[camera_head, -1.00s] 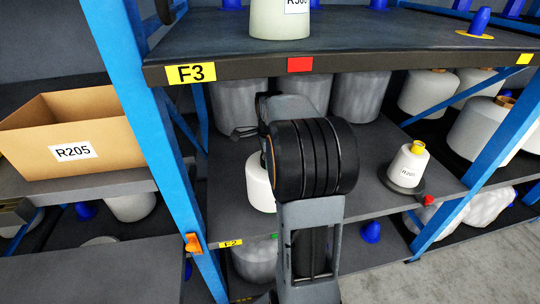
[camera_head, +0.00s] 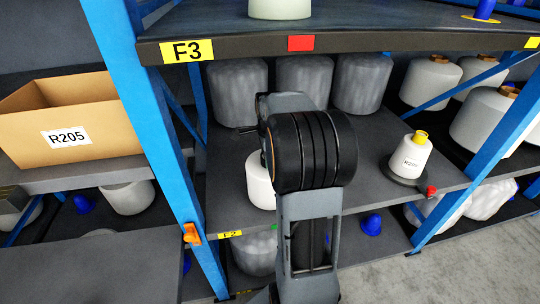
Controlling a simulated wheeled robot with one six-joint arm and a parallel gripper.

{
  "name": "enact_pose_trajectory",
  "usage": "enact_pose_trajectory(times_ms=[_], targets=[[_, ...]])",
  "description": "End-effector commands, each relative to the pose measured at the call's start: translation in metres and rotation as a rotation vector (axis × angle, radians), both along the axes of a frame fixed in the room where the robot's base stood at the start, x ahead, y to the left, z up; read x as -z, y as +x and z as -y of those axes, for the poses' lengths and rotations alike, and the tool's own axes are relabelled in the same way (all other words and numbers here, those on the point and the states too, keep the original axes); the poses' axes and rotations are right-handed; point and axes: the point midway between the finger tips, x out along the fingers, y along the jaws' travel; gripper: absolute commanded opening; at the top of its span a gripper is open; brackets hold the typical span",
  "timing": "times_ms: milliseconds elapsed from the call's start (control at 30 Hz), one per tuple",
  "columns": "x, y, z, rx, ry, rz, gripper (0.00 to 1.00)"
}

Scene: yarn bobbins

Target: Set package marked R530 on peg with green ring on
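A pale greenish-white bobbin (camera_head: 280,8) stands on the upper shelf, cut off by the top edge; no label shows on it now. A white bobbin (camera_head: 259,184) stands on the F2 shelf, partly hidden behind my arm, with no label readable. A small green tag (camera_head: 275,227) on that shelf's front edge is partly hidden by my arm. I see no peg with a green ring and cannot read R530 anywhere. A small dark prong left of my arm may belong to my gripper (camera_head: 247,131); the rest is hidden behind the arm, so its opening does not show.
A cardboard box marked R205 (camera_head: 68,128) sits at left. Blue uprights (camera_head: 160,130) flank the F2 shelf. Large grey bobbins (camera_head: 303,82) fill its back.

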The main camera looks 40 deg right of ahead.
Motion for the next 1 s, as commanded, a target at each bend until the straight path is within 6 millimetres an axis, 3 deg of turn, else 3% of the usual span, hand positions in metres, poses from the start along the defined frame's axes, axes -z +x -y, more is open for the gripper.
enact_pose_trajectory(times_ms=[700, 733, 1000], targets=[[0.0038, 0.0005, 0.0005, 0.0, -0.002, 0.005, 0.0], [0.0038, 0.0006, 0.0005, 0.0, -0.002, 0.005, 0.66], [0.0044, 0.0003, 0.0004, 0.0, -0.001, 0.002, 0.92]])
